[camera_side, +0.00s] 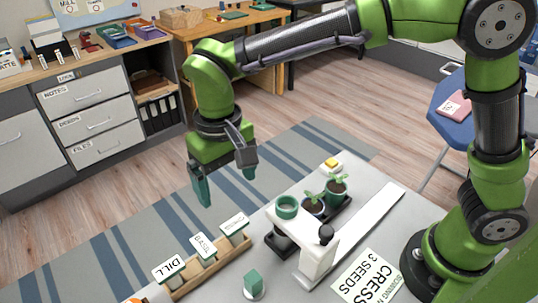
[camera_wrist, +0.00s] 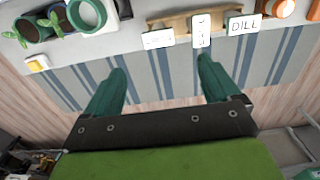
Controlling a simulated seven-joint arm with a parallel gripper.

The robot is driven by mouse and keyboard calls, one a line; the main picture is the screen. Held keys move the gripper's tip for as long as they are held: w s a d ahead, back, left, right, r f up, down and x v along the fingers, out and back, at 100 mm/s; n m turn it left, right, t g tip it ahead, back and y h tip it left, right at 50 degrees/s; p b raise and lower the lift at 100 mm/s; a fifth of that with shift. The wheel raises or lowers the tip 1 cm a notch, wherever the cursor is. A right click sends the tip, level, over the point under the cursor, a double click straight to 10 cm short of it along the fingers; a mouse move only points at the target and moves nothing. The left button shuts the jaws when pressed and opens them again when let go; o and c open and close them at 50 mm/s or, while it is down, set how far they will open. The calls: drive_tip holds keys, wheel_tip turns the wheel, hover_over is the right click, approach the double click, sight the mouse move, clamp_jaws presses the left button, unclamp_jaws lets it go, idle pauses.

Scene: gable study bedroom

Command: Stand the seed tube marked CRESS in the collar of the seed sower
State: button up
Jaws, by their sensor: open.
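The seed sower (camera_side: 318,252) is a white body on the table, with an empty-looking green collar (camera_side: 287,207) at its upper end. The collar also shows in the wrist view (camera_wrist: 87,15). A wooden rack (camera_side: 208,269) holds tubes with white labels: the DILL tube (camera_side: 169,268), the BASIL tube (camera_side: 202,246) and a third tube (camera_side: 234,224) whose label I cannot read. My gripper (camera_wrist: 162,66) is open and empty, in the air beyond the rack, apart from the tubes and the sower.
A card (camera_side: 368,278) reading CRESS 3 SEEDS lies on the table. Potted seedlings (camera_side: 335,190) stand in a dark tray by the sower. A yellow block (camera_side: 331,163) is at the table's far edge. A green piece on a white disc (camera_side: 253,286) stands in front of the rack.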

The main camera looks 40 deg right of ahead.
sight(234, 223)
wheel_tip(234, 223, down, 8)
drive_tip(key=shift+f, duration=0.15)
wheel_tip(234, 223, down, 5)
drive_tip(key=shift+s+d+f, duration=0.1)
drive_tip(key=shift+d+f, duration=0.05)
drive_tip(key=c, duration=1.1)
